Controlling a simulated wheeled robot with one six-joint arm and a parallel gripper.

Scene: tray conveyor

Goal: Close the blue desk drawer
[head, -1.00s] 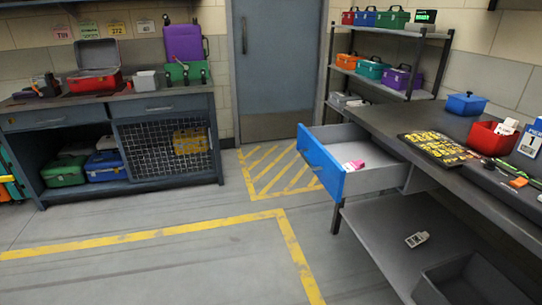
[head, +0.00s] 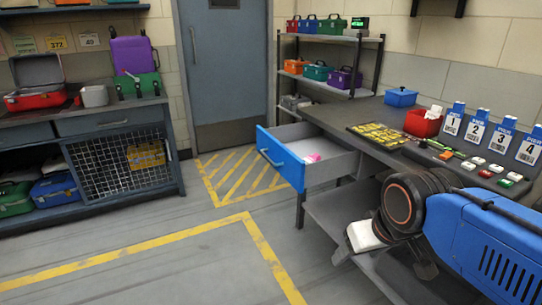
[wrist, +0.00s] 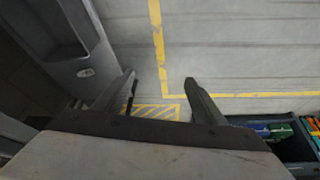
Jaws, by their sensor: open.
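The blue desk drawer (head: 279,158) stands pulled out from under the right-hand desk in the head view. Its blue front, with a pale bar handle, faces left, and a pink item (head: 313,158) lies inside. My gripper (wrist: 160,96) is open, with two dark fingers apart and only floor seen between them in the wrist view. In the head view my blue arm fills the lower right, in front of the desk and nearer than the drawer. The fingers are not clear there. I cannot make out the drawer front in the wrist view.
The desk top (head: 345,115) holds a red bin (head: 422,123), a blue box (head: 400,97), a black-and-yellow mat and numbered blue stands. A lower shelf (head: 325,213) lies under the drawer. The floor left of the drawer is clear, with yellow lines.

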